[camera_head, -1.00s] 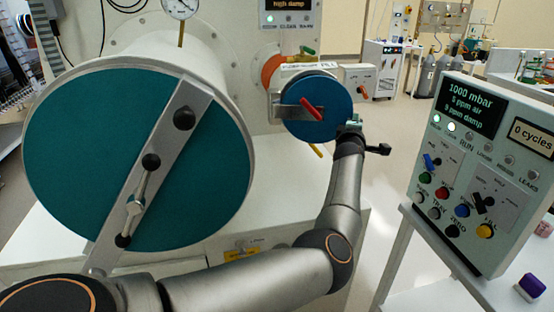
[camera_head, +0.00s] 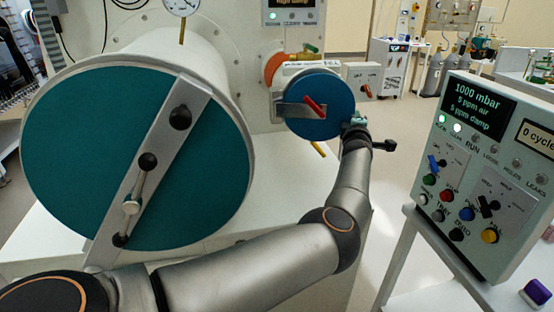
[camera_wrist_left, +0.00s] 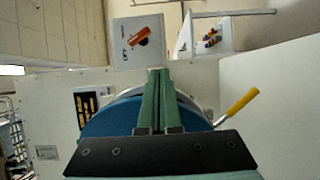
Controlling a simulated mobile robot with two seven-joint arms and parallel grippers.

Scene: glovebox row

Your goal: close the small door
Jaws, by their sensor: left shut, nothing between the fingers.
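The small door (camera_head: 328,118) is a round blue disc on the small port at the centre of the head view. A grey bar with a red handle (camera_head: 314,106) crosses its front, and the door faces me over the port. My left gripper (camera_head: 355,121) is at the door's right edge, shut and empty. In the left wrist view its green fingers (camera_wrist_left: 157,98) are together, in front of the blue door (camera_wrist_left: 112,122). I cannot tell whether they touch the door or whether it sits fully against the port. My right gripper is out of view.
A large teal door (camera_head: 75,150) with a diagonal grey bar fills the left. A control panel (camera_head: 485,170) on a white stand is at the right. A small panel with an orange knob (camera_wrist_left: 140,38) and a yellow lever (camera_wrist_left: 240,103) are near the small port.

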